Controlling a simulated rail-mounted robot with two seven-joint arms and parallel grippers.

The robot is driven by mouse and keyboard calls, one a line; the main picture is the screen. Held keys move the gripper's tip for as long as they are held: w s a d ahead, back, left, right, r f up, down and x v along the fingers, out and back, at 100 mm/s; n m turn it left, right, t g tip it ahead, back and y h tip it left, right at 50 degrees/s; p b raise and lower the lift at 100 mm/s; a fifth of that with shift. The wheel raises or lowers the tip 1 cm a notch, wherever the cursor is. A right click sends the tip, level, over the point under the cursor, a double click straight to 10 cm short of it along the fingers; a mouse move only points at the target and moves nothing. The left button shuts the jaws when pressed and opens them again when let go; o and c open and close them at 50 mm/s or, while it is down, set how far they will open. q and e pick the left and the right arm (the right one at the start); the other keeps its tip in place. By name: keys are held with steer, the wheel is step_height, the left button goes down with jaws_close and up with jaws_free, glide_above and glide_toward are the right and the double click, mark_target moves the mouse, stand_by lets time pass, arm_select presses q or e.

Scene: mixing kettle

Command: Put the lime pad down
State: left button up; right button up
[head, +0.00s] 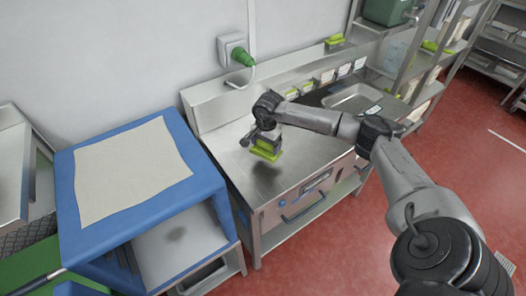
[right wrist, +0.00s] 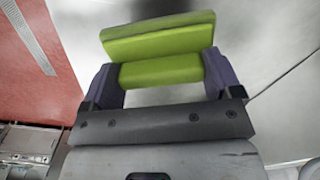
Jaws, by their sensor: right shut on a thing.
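The lime pad (head: 266,149) is a small yellow-green block held by my right gripper (head: 264,141). In the head view it hangs above the steel counter (head: 225,120), with a dark shadow below it on the counter. In the right wrist view the lime pad (right wrist: 160,55) sits between the two purple-grey fingers of my right gripper (right wrist: 160,78), which are shut on it. The exact height of the pad above the counter is hard to tell. My left gripper is not in view.
A blue cart with a beige cloth (head: 130,170) stands left of the counter. A sink (head: 352,98) is set in the counter's right part. Small containers (head: 327,77) line its back. Another lime item (head: 335,40) lies on the back ledge. The counter around the pad is clear.

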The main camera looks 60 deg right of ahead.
mark_target(263, 151)
steer(key=shift+w+d+f, duration=0.1)
steer(key=shift+w+f, duration=0.35)
steer(key=shift+w, duration=0.25)
steer(key=shift+f, duration=2.05)
steer(key=shift+f+b, duration=0.15)
steer(key=shift+b, duration=0.15)
steer(key=o, duration=0.6)
steer(key=shift+o, duration=0.2)
steer(key=shift+r, duration=0.2)
